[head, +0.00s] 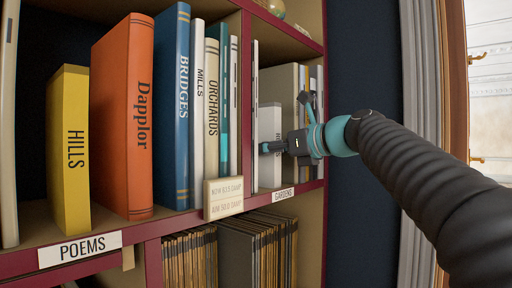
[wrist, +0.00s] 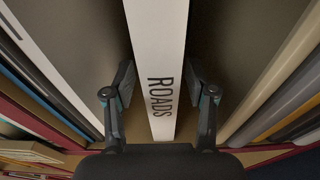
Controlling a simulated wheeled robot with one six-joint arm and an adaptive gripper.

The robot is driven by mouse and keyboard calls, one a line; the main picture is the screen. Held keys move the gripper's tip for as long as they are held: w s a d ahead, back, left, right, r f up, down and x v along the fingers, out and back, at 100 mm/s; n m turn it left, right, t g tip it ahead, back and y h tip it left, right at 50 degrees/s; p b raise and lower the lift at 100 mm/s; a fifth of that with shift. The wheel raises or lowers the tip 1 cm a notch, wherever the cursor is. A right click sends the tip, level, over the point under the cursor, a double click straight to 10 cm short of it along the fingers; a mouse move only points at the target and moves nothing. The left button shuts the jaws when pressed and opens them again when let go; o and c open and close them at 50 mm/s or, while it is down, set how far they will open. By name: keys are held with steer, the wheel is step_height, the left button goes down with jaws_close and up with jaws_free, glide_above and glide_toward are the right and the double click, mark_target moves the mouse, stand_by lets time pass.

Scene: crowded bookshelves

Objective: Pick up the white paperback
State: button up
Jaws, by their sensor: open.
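A white paperback with ROADS on its spine (wrist: 158,50) stands upright and fills the middle of the wrist view. In the head view, it looks to be the short white book (head: 270,118) in the right-hand compartment, partly hidden by my gripper (head: 272,147). In the wrist view, my gripper (wrist: 160,82) is open, with one finger on each side of the spine. The fingertips are very close to the book's sides; I cannot tell whether they touch it.
A taller grey book (head: 285,84) stands behind the paperback, with thin volumes to its right. A divider (head: 246,100) separates the left compartment, holding an orange book (head: 122,110) and others. A GARDENS label (head: 284,194) is on the shelf edge. A grey curtain (head: 420,70) hangs right.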

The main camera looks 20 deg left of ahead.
steer(key=x, duration=0.3)
steer(key=shift+w+a+f, duration=0.2)
steer(key=shift+a+f, duration=0.1)
steer(key=shift+c, duration=0.2)
jaws_close()
steer(key=shift+r, duration=0.1)
